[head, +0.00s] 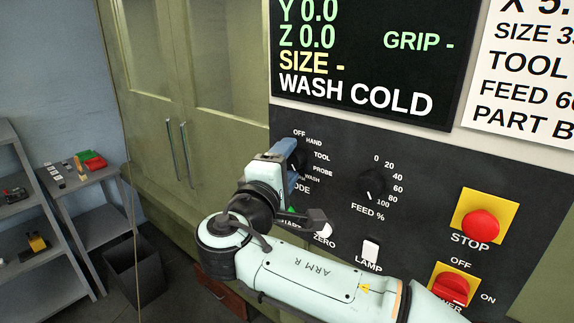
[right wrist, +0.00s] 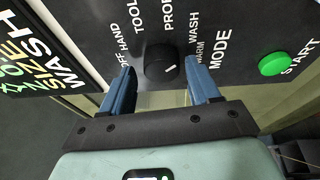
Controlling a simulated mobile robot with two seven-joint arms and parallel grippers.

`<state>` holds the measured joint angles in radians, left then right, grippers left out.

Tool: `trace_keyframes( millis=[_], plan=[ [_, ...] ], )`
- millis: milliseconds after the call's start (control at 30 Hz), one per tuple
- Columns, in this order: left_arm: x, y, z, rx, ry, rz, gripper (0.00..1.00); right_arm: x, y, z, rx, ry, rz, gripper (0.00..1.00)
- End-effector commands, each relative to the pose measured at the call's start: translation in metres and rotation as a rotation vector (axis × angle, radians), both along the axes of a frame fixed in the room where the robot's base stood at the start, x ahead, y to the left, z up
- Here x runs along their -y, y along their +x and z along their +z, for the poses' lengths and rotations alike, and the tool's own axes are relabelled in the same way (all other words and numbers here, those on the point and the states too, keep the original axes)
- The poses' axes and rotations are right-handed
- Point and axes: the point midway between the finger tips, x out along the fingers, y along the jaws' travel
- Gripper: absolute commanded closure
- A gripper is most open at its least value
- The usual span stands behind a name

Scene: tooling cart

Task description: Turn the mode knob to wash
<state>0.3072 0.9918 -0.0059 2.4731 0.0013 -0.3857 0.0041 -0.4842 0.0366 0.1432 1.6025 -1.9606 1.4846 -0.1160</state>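The mode knob (right wrist: 160,69) is a round black dial on the dark panel, with a short white pointer line. The line points towards the right in the right wrist view, roughly to the wash and warm labels; the exact setting is hard to tell. My right gripper (right wrist: 160,66) is open, its two blue fingers on either side of the knob with a gap at each side. In the head view my right gripper (head: 288,160) is at the panel and hides most of the knob. My left gripper is not in view.
A feed dial (head: 371,185), a red stop button (head: 481,224), a white lamp switch (head: 370,250) and a red power switch (head: 451,290) share the panel. A green start button (right wrist: 275,64) is near the knob. The screen (head: 365,60) above reads "WASH COLD".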

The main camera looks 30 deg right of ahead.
Motion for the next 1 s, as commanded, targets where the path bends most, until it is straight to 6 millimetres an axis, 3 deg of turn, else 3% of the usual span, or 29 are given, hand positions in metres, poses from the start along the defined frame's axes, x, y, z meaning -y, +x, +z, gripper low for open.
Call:
trace_keyframes(
  millis=[300,467,800,1000],
  plan=[
    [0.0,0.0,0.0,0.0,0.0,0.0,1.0,-0.001,0.0,-0.002,-0.003,0.002,-0.001,0.33],
    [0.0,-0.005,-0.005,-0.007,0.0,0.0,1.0,-0.011,-0.008,-0.004,-0.005,0.003,0.001,0.33],
    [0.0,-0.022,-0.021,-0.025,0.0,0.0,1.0,-0.069,-0.055,-0.008,-0.005,0.001,0.005,0.33],
    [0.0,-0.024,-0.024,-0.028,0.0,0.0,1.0,-0.094,-0.076,-0.008,-0.004,0.001,0.002,0.33]
  ],
)
